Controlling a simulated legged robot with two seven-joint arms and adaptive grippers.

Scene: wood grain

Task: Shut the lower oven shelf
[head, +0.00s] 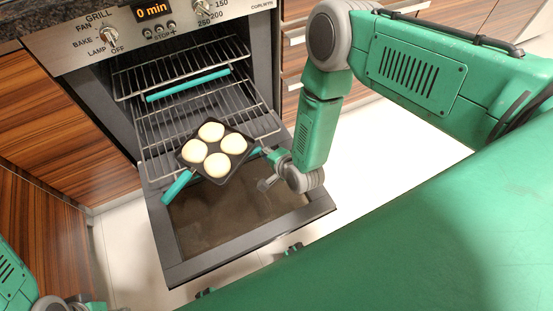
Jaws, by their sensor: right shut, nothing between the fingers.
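The lower oven shelf (150,165) is a wire rack pulled out over the open oven door. Its turquoise front bar (178,187) shows at the left; the tray hides the bar's middle. A dark square tray (217,179) with several pale round buns rests on the shelf's front part. My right gripper (266,184) is shut and empty, just right of the tray, near the right end of the front bar. I cannot tell whether it touches the bar. My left gripper (88,304) is only partly in view at the bottom left edge.
The upper shelf (180,64) with a turquoise bar (187,84) sits further inside the oven. The oven door (240,238) hangs open below the lower shelf. Wooden cabinets (40,125) flank the oven. Pale floor (375,150) is clear at the right.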

